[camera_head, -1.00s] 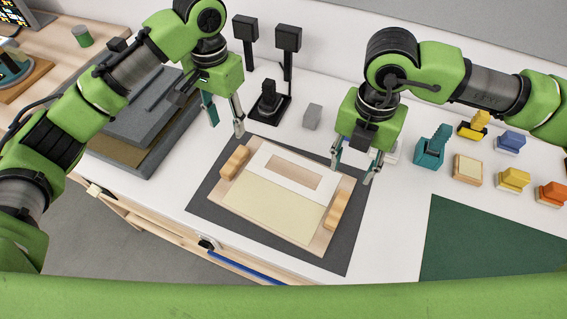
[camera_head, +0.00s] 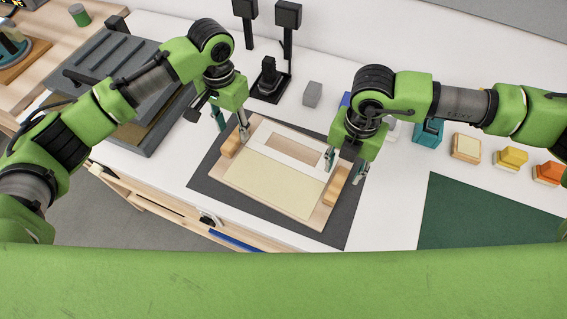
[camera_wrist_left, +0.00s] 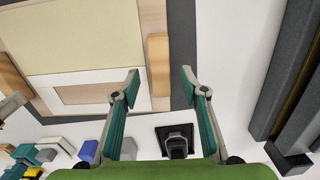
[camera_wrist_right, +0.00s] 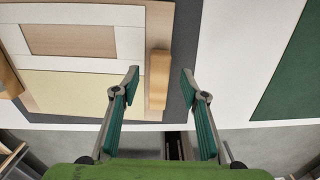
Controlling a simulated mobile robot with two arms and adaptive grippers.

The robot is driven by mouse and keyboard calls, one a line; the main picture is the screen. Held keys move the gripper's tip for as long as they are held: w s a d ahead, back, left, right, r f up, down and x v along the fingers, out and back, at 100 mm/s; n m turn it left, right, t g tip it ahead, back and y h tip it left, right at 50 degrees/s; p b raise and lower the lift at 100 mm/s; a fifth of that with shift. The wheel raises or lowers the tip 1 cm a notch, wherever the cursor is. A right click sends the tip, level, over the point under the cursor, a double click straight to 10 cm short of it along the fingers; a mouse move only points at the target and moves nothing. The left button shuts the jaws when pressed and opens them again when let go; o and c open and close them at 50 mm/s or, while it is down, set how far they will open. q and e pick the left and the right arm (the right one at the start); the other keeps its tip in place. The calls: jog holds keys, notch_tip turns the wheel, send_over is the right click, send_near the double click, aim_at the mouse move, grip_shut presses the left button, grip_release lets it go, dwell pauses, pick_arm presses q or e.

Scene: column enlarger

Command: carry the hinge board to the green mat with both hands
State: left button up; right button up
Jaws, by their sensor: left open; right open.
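The hinge board (camera_head: 268,178) lies flat on a dark grey mat, with a cream panel, a white frame and a wooden handle block at its left and right ends. My left gripper (camera_head: 232,134) is open above the left handle (camera_head: 230,147). In the left wrist view that handle (camera_wrist_left: 158,62) shows ahead, between the open fingertips (camera_wrist_left: 163,75). My right gripper (camera_head: 344,178) is open above the right handle (camera_head: 337,187). In the right wrist view the handle (camera_wrist_right: 158,78) lies ahead between the fingers (camera_wrist_right: 161,75). The green mat (camera_head: 490,215) lies bare at the right.
A black stand (camera_head: 268,82) and a grey block (camera_head: 312,94) stand behind the board. A teal stamp (camera_head: 428,132), a wooden block (camera_head: 466,148) and yellow (camera_head: 511,158) and orange (camera_head: 547,172) pieces line the back right. White table is clear between the two mats.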

aim_at(235, 136)
pick_arm(q)
notch_tip(235, 136, down, 3)
jog(key=shift+w+f, duration=0.1)
pick_arm(e)
notch_tip(235, 136, down, 3)
jog(key=shift+f, duration=0.1)
pick_arm(q)
jog(key=shift+f, duration=0.2)
pick_arm(e)
jog(key=shift+f, duration=0.2)
pick_arm(q)
grip_shut()
pick_arm(e)
grip_shut()
